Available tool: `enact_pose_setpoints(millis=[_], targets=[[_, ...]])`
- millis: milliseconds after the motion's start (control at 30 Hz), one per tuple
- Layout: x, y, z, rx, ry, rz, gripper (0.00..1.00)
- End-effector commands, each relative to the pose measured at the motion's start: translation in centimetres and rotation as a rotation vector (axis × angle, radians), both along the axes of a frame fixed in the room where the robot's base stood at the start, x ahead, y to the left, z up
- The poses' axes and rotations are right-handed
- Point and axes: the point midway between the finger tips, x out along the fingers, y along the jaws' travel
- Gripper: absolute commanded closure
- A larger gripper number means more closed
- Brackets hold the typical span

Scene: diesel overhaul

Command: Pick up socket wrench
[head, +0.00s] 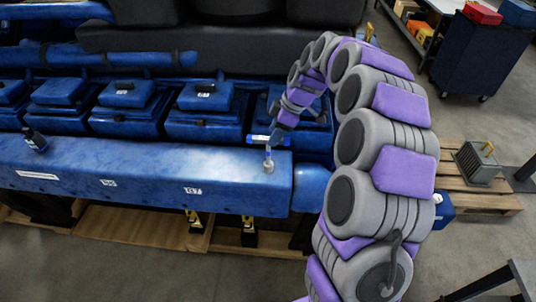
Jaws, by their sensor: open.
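A small light grey, upright piece (268,163) stands on the top of the long blue engine housing (150,172), near its right end. It may be the socket wrench, but it is too small to tell. My arm arches over from the right and points down there. My gripper (273,138) is open, just above or beside this grey piece. I cannot tell whether they touch. The fingertips are small and hard to separate from the blue surface behind them.
A small dark bottle-like object (35,141) stands at the left on the blue housing. Blue box-shaped covers (203,105) line the engine behind. A wooden pallet (450,160) with a grey finned part (477,163) lies right. A dark blue cabinet (480,55) stands at the back right.

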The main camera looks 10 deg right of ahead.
Motion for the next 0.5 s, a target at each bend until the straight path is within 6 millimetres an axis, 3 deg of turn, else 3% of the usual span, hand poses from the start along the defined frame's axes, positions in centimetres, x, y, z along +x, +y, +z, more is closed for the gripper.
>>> enact_pose_setpoints(millis=[333,500], targets=[[0.1,0.9,-2.0,-0.001,0.002,0.002,0.49],[0.4,2.0,-4.0,-0.003,0.001,0.001,0.49]])
